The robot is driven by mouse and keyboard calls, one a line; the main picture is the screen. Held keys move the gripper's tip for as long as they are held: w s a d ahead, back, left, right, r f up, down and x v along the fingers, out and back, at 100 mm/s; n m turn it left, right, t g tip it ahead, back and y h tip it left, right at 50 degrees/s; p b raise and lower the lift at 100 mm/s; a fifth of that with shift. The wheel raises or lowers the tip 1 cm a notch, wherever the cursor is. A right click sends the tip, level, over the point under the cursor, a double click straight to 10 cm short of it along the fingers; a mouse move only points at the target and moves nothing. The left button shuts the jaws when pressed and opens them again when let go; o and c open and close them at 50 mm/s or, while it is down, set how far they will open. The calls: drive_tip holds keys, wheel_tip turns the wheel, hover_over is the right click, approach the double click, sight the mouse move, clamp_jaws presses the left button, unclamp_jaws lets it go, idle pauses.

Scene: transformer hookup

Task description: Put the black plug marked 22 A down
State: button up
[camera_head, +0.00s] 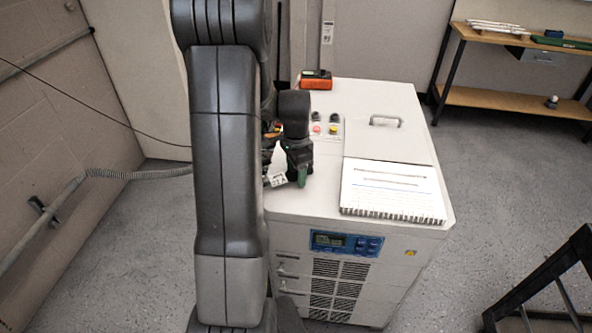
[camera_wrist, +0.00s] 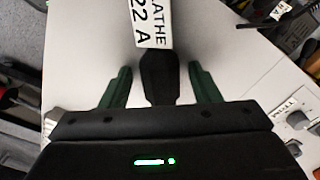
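The black plug (camera_wrist: 160,78) with a white tag (camera_wrist: 150,22) reading LATHE 22 A is in the wrist view, between the two green fingers of my gripper (camera_wrist: 159,70). A gap shows on each side of the plug, so the fingers are open and apart from it. The plug appears to rest on the pale top of the cabinet (camera_wrist: 225,60). In the head view my gripper (camera_head: 301,176) is low over the cabinet's left edge, and the white tag (camera_head: 278,180) shows beside it. The plug itself is hidden there by my gripper and arm.
A second tagged cable end (camera_wrist: 277,10) is at the wrist view's upper right. On the cabinet are a spiral notebook (camera_head: 391,190), a handle (camera_head: 385,121), control buttons (camera_head: 325,128) and an orange-black device (camera_head: 316,80). A workbench (camera_head: 510,99) stands at the back right.

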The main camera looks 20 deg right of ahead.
wheel_tip(320, 180, up, 12)
drive_tip(key=shift+r, duration=0.2)
idle(0.5)
idle(2.2)
